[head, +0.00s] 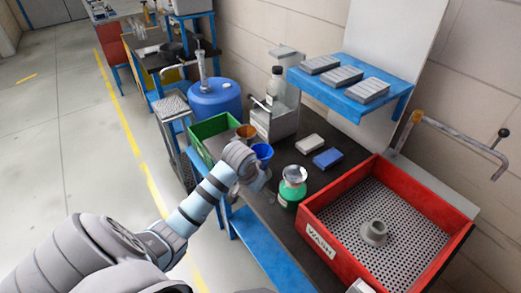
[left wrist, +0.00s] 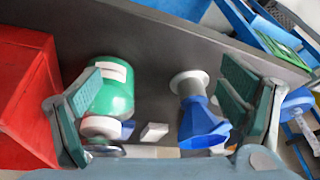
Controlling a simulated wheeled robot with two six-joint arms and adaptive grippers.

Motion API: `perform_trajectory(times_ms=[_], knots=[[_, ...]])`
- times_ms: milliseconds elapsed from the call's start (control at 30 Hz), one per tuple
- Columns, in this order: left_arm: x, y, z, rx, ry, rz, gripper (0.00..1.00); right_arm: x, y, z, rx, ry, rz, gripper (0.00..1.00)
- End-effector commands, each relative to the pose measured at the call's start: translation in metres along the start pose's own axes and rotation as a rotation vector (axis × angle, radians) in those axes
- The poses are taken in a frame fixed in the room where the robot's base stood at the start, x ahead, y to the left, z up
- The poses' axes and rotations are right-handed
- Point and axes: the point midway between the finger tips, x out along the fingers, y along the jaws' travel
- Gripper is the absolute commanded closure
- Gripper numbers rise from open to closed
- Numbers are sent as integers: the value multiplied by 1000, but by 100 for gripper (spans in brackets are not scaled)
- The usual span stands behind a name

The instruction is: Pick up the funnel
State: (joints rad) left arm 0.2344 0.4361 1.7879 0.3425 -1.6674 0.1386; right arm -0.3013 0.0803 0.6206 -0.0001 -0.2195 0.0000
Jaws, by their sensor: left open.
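A blue funnel (head: 262,151) stands with its wide mouth up on the dark bench, just past my left gripper (head: 252,178). In the left wrist view the blue funnel (left wrist: 202,122) is above a pale round base (left wrist: 188,82), nearer the right finger. My left gripper (left wrist: 160,78) is open. Its green-padded fingers are spread wide, with no contact visible on the funnel. A green bottle (head: 290,190) with a pale top stands to the right, and in the wrist view this bottle (left wrist: 112,92) is near the left finger. My right gripper is not in view.
A red wash bin (head: 325,245) with a perforated floor is at the right. A green crate (head: 205,130), an orange-brown cup (head: 245,131) and a blue drum (head: 215,100) are behind. A white block (head: 310,144) and a blue block (head: 327,158) lie below a blue shelf (head: 345,98).

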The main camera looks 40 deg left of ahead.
Motion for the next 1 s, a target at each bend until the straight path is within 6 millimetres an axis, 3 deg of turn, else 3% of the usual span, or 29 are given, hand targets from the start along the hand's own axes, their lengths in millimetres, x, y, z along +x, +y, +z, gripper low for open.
perform_trajectory(times_ms=[33,100,200,300,367,600,1000], knots=[[-20,-14,-30,-28,14,-4,10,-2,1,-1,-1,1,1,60],[-48,-32,-61,-70,23,-3,10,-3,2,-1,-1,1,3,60],[-84,-52,-92,-119,34,5,10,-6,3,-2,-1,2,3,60],[-99,-62,-106,-148,37,14,10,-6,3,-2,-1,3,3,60],[-91,-62,-109,-153,36,18,10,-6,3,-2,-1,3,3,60],[-28,-61,-111,-152,36,17,10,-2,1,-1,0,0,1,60],[37,-64,-118,-150,37,16,10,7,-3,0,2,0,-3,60]])
